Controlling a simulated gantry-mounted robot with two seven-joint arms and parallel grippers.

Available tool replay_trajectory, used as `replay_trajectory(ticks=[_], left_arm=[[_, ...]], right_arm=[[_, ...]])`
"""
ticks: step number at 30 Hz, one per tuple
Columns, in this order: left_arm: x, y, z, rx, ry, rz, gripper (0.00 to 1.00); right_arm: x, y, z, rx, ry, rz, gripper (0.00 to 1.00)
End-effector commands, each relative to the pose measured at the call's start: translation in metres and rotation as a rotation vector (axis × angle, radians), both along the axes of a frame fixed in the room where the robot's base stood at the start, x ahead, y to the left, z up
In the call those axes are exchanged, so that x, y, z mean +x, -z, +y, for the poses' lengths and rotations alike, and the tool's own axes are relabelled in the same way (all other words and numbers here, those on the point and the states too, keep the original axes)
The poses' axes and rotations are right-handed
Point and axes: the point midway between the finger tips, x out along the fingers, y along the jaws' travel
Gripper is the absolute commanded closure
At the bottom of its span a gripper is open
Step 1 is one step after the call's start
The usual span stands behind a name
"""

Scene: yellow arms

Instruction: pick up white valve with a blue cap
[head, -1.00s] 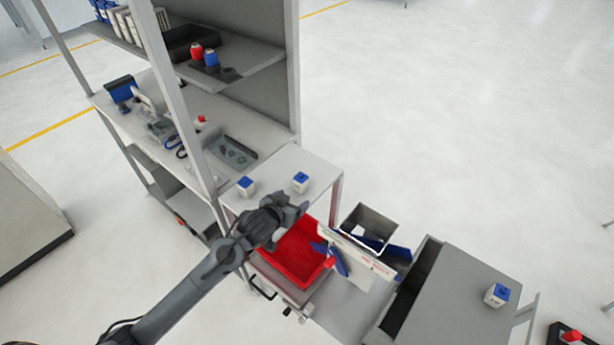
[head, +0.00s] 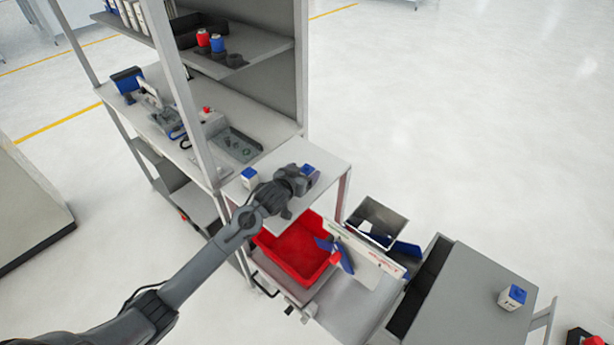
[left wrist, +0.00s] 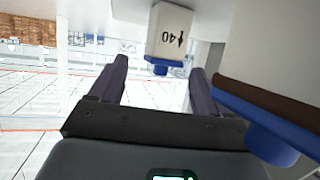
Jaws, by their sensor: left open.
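A white valve with a blue cap stands on the end of the grey bench (head: 325,165); its blue cap (head: 308,169) shows just past my left gripper, which hides most of its body. In the left wrist view, which looks upside down, the white valve (left wrist: 171,32) bears a "40" mark, with its blue cap below. My left gripper (head: 306,180) is open, its fingers pointing at this valve. In the left wrist view the open fingers (left wrist: 159,68) sit to either side of its cap; contact cannot be told. A similar valve (head: 249,178) stands to the left on the bench.
A red bin (head: 300,262) sits below the bench end, beside a grey bin (head: 377,218) and blue parts. Another blue-capped white valve (head: 512,297) stands on the grey cabinet (head: 468,305) at right. A rack upright (head: 186,95) rises left of the arm.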

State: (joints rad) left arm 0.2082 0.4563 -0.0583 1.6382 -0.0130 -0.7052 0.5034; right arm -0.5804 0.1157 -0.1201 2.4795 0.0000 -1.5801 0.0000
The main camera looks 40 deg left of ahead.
Motion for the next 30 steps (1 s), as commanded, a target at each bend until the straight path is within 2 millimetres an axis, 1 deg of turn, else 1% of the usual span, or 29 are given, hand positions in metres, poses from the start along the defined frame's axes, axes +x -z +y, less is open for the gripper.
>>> replay_trajectory(ticks=[5, 12, 16, 20, 26, 27, 29, 30], left_arm=[[0.008, 0.002, 0.002, 0.0, 0.0, 0.001, 0.23], [0.035, 0.009, 0.011, 0.0, 0.0, 0.001, 0.23], [0.046, 0.014, 0.013, 0.0, 0.0, 0.001, 0.23], [0.05, 0.016, 0.014, 0.0, 0.001, 0.001, 0.23], [0.05, 0.016, 0.014, 0.0, 0.001, 0.001, 0.23], [0.05, 0.016, 0.014, 0.0, 0.001, 0.001, 0.25], [0.05, 0.016, 0.014, 0.0, 0.001, 0.001, 0.34], [0.05, 0.016, 0.014, 0.0, 0.001, 0.001, 0.4]], right_arm=[[0.0, 0.001, 0.0, 0.0, 0.0, -0.001, 0.57], [0.0, 0.004, 0.0, -0.002, -0.001, -0.001, 0.57], [0.0, 0.006, -0.001, -0.005, -0.004, -0.002, 0.57], [0.0, 0.006, -0.002, -0.008, -0.005, -0.001, 0.57], [0.0, 0.006, -0.002, -0.008, -0.005, -0.001, 0.57], [0.0, 0.006, -0.002, -0.008, -0.005, -0.001, 0.57], [0.0, 0.006, -0.002, -0.008, -0.005, -0.001, 0.57], [0.0, 0.006, -0.002, -0.008, -0.005, -0.001, 0.57]])
